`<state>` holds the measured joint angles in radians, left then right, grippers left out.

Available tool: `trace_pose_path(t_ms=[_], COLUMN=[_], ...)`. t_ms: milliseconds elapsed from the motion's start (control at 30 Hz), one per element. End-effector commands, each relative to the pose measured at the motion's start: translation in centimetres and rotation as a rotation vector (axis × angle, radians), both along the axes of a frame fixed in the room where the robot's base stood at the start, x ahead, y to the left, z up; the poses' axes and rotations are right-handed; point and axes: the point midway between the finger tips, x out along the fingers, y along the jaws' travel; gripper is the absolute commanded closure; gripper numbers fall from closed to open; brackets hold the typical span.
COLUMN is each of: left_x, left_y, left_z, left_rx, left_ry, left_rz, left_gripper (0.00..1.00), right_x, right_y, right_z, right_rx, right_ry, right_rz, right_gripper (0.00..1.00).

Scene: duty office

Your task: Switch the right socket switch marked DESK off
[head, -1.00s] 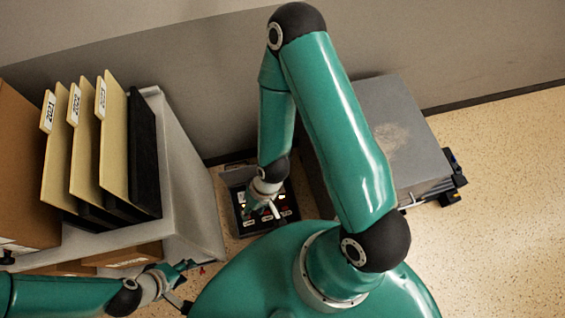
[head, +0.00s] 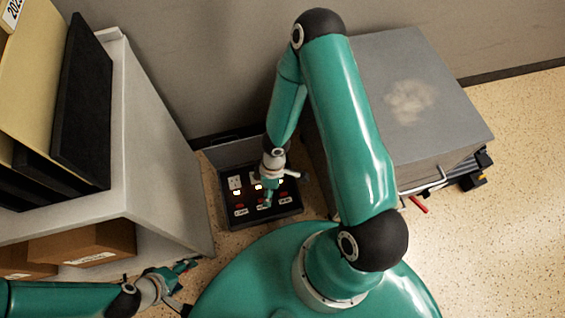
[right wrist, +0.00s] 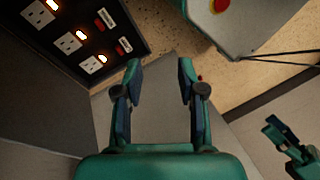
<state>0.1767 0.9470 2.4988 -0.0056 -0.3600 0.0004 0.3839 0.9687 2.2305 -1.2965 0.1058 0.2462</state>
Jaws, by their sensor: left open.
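The dark socket panel (head: 290,213) lies low against the wall, with sockets, lit orange lights, red switches and white labels in a row. It also shows at the upper left of the right wrist view (right wrist: 123,20); the label words are too small to read. The rightmost red switch (head: 283,199) sits above its label. My right gripper (head: 283,187) is over the panel in the head view and hides part of it. In the right wrist view its fingers (right wrist: 160,78) are apart and empty. My left gripper (head: 184,284) is open and empty, left of my base.
A grey cabinet (head: 440,110) stands right of the panel, with a red-handled item (head: 419,204) at its front edge. A pale shelf unit (head: 150,150) with folders and brown boxes (head: 85,243) stands to the left. Speckled floor (head: 500,240) is open at the right.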

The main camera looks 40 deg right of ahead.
Motion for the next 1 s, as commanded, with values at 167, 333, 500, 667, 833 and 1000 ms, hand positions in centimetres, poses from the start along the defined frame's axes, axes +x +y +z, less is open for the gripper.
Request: trace_pose_path(t_ms=[167, 333, 500, 667, 833, 1000], left_x=[0.0, 0.0, 0.0, 0.0, 0.0, 0.0], left_y=[0.0, 0.0, 0.0, 0.0, 0.0, 0.0], left_z=[-7.5, -10.2, -11.0, -11.6, -12.8, -14.2], left_rx=[0.000, 0.000, 0.000, 0.000, 0.000, 0.000], left_ry=[0.000, 0.000, -0.001, -0.001, -0.001, -0.001], left_rz=[0.000, 0.000, 0.000, 0.000, 0.000, 0.000], left_gripper=[0.31, 0.31, 0.31, 0.31, 0.31, 0.31], right_x=[2.0, 3.6, 4.4, 4.4, 4.3, 4.3], right_y=[-5.6, -9.1, -10.5, -10.5, -10.4, -10.4], right_z=[-9.2, -12.5, -13.7, -15.2, -18.4, -22.2], right_rx=[-0.129, -0.223, -0.261, -0.261, -0.260, -0.258], right_ry=[-0.084, -0.145, -0.170, -0.171, -0.170, -0.170], right_rz=[0.203, 0.324, 0.369, 0.373, 0.372, 0.373], right_gripper=[0.60, 0.60, 0.60, 0.60, 0.60, 0.60])
